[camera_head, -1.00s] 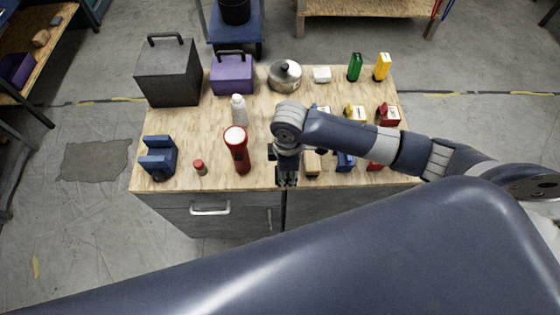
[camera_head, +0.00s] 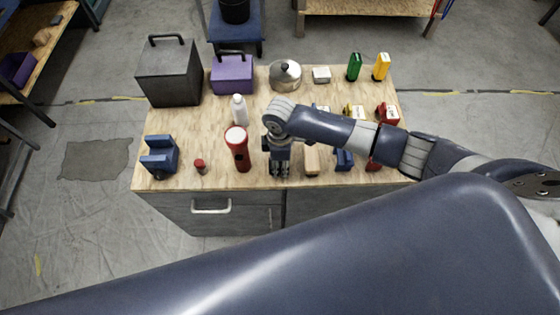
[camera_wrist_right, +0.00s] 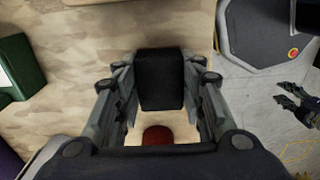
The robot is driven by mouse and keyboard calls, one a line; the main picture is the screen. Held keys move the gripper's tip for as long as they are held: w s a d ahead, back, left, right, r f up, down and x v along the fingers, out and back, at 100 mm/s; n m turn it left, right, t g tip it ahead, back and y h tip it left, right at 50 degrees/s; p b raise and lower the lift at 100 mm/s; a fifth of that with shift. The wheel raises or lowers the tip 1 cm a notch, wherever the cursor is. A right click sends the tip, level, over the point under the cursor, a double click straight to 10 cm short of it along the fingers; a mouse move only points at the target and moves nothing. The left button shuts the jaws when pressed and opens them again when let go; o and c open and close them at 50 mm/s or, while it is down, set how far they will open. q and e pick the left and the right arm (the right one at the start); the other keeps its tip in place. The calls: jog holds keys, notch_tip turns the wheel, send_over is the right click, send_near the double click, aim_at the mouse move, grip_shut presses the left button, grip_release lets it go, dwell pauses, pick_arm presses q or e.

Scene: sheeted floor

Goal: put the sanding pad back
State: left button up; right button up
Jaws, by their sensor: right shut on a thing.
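The sanding pad, which I take to be the dark block (camera_wrist_right: 160,80) in the right wrist view, sits between the fingers of my right gripper (camera_wrist_right: 160,105). The gripper is shut on it. In the head view my right gripper (camera_head: 279,168) points down near the front edge of the wooden worktop (camera_head: 215,172), between the red flashlight-like item (camera_head: 239,152) and a tan block (camera_head: 312,160). The pad cannot be told apart from the dark fingers there. My left gripper (camera_wrist_right: 295,103) shows at the right of the wrist view, with its fingers apart and empty.
Blue holder (camera_head: 159,157), small red-capped item (camera_head: 200,167), white bottle (camera_head: 239,110), black box (camera_head: 170,75), purple box (camera_head: 232,77) and metal pot (camera_head: 285,75) stand on the worktop. Several coloured items crowd its right side. Bare wood lies between the bottle and the blue holder.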

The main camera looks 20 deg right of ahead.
jog(key=shift+f, duration=0.1)
jog(key=o, duration=1)
notch_tip(320, 180, up, 12)
jog(key=shift+r, duration=0.15)
